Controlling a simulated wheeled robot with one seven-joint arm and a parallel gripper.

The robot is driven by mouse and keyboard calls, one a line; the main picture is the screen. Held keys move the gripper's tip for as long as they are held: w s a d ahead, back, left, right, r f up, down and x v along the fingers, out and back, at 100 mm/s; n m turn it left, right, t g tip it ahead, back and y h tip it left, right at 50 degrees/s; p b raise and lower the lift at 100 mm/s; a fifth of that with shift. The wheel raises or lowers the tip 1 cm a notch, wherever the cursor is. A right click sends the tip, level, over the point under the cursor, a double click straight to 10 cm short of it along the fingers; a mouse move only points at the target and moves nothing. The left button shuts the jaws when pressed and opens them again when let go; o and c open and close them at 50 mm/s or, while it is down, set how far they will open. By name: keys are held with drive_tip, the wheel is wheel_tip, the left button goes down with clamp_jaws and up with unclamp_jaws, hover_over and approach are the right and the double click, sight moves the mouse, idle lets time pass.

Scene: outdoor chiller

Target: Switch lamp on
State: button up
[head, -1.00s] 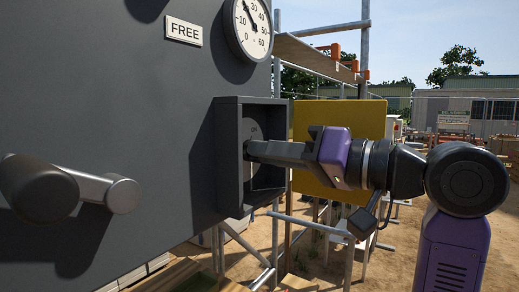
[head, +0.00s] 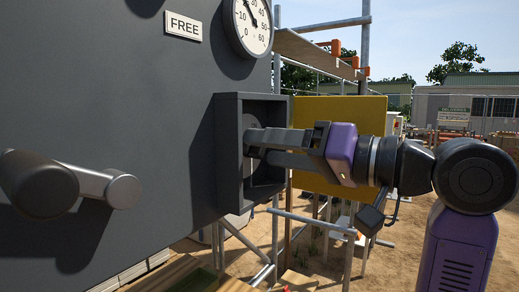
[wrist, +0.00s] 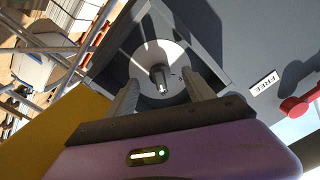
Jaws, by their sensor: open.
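A small dark knob (wrist: 161,78) sits at the middle of a pale round plate (wrist: 145,60), inside a square dark box (head: 228,150) on the grey cabinet front. I take this knob to be the switch; no lamp can be made out. My gripper (wrist: 160,77) is open, with one finger on each side of the knob in the wrist view. Whether the fingers touch it I cannot tell. In the head view my gripper (head: 255,144) reaches into the box from the right, and its fingers hide the knob. The round plate partly shows behind them.
The grey cabinet (head: 120,110) carries a gauge (head: 250,22), a "FREE" label (head: 185,26) and a dark lever handle (head: 85,185) at left. The box walls stand close around my fingers. A yellow panel (head: 330,112) and scaffold poles (head: 365,50) lie behind my arm.

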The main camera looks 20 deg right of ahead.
drive_tip(key=v, duration=0.6)
drive_tip(key=shift+s+d, duration=0.15)
drive_tip(key=b+v, duration=0.2)
drive_tip(key=v, duration=0.5)
drive_tip(key=shift+s+d, duration=0.2)
drive_tip(key=shift+s, duration=0.1)
